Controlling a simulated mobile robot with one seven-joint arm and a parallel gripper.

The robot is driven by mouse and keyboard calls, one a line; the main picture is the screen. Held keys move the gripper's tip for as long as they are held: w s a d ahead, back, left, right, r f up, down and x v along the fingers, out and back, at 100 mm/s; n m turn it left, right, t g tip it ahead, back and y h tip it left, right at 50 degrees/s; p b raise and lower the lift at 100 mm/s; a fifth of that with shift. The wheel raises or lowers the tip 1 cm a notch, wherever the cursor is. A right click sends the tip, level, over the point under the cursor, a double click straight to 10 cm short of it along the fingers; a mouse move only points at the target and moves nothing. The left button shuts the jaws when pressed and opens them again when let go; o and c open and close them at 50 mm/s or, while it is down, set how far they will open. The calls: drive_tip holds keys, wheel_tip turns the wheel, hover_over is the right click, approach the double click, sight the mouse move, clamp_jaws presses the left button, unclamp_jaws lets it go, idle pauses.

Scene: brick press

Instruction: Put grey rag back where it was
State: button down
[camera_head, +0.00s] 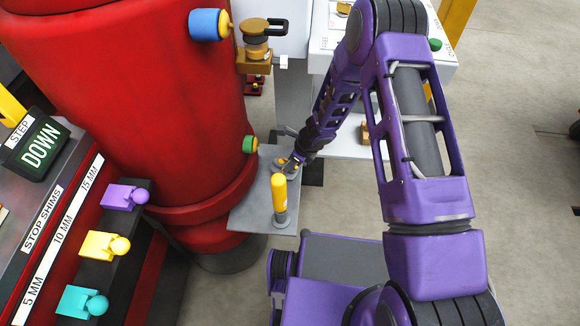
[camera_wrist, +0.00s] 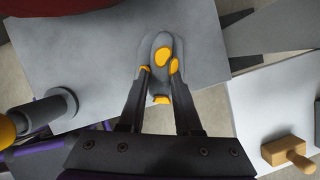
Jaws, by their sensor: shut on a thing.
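The grey rag (camera_wrist: 161,42) is a soft lump with yellow-orange patches on it. It shows in the wrist view at the far end of my gripper (camera_wrist: 160,72). The two dark fingers are shut on its near part. The rag is over a flat grey shelf plate (camera_wrist: 85,60), at or just above its surface; I cannot tell whether it touches. In the head view my gripper (camera_head: 289,163) is at the back right part of the grey plate (camera_head: 250,208), beside the red machine body. The rag is small and partly hidden by the wrist there.
A yellow-topped cylinder (camera_head: 279,190) stands in a grey base on the plate's front edge, close to my gripper. A white surface with a wooden handled block (camera_wrist: 288,152) lies to the right. Coloured shims (camera_head: 105,245) are at the left.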

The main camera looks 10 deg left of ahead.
drive_tip(key=shift+f, duration=0.55)
drive_tip(key=shift+f, duration=0.1)
drive_tip(key=c, duration=0.6)
unclamp_jaws()
drive_tip(key=shift+d+r, duration=0.1)
drive_tip(key=shift+r, duration=0.3)
drive_tip(key=p+v, duration=0.2)
drive_tip(key=v, duration=0.9)
drive_tip(key=shift+r, duration=0.15)
drive_tip(key=shift+d, duration=0.15)
